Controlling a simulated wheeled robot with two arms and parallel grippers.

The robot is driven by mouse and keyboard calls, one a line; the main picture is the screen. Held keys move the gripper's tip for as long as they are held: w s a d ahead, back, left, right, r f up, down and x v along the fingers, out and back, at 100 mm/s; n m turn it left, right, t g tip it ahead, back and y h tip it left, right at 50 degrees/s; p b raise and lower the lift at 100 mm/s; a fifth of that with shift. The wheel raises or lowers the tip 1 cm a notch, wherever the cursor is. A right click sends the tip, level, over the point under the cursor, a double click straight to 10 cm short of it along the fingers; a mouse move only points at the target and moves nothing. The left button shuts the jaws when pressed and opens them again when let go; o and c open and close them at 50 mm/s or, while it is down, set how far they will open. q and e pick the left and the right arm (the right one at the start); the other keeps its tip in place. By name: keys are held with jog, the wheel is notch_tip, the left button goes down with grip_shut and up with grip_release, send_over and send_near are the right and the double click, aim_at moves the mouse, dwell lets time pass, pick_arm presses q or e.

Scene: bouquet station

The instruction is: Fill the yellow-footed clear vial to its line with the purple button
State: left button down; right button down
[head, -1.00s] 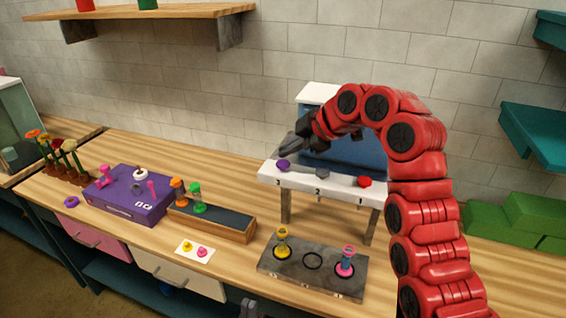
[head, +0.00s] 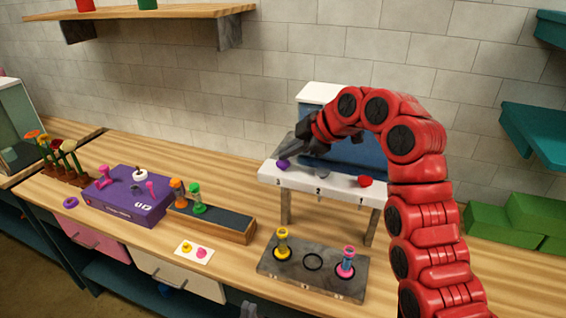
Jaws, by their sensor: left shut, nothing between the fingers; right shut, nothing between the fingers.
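The yellow-footed clear vial (head: 282,244) stands upright in the left ring of a grey block (head: 312,284). Its line and fill level are too small to make out. The purple button (head: 282,165) is at the left end of the white dispenser shelf (head: 300,182), above the number 3. My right gripper (head: 291,154) is shut and empty, its fingertips just above the purple button; I cannot tell whether they touch it. My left gripper (head: 248,310) is only partly in view at the bottom edge, shut and empty.
A pink-footed vial (head: 346,262) stands in the block's right ring; the middle ring is empty. A purple box (head: 130,196), a wooden tray with small timers (head: 220,222) and a white card (head: 194,252) lie left.

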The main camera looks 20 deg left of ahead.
aim_at(288, 164)
jog(key=shift+f+b, duration=0.5)
jog(key=shift+f, duration=0.1)
dwell(0.3)
jog(key=shift+r, duration=0.15)
jog(key=shift+r+p, duration=0.55)
jog(key=shift+r, duration=0.3)
jog(key=shift+r+p, duration=1.55)
jog(key=shift+r, duration=1.05)
jog(key=shift+f, duration=0.1)
dwell(1.3)
